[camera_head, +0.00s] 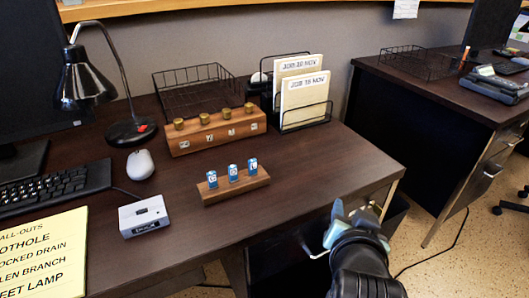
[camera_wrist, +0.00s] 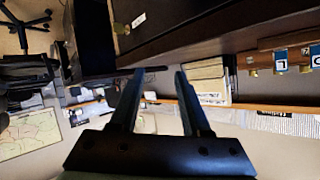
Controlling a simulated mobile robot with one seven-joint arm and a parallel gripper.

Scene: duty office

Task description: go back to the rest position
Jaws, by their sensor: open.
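My gripper (camera_head: 352,214) is open and empty in the head view, off the front right corner of the dark desk (camera_head: 335,165), close to that edge. Its two dark fingers (camera_wrist: 160,78) stand apart in the wrist view, with nothing between them. A small wooden stand (camera_head: 236,190) on the desk holds three blue lettered blocks (camera_head: 233,173), to the left of my gripper. The blocks partly show at the right edge of the wrist view (camera_wrist: 280,61).
Behind stand a wooden block (camera_head: 216,134) with several brass knobs, a wire tray (camera_head: 195,90) and a card rack (camera_head: 305,115). A lamp (camera_head: 85,80), mouse (camera_head: 140,165), white box (camera_head: 143,216) and yellow list (camera_head: 45,255) are left. A second desk (camera_head: 440,85) stands right, across a floor gap.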

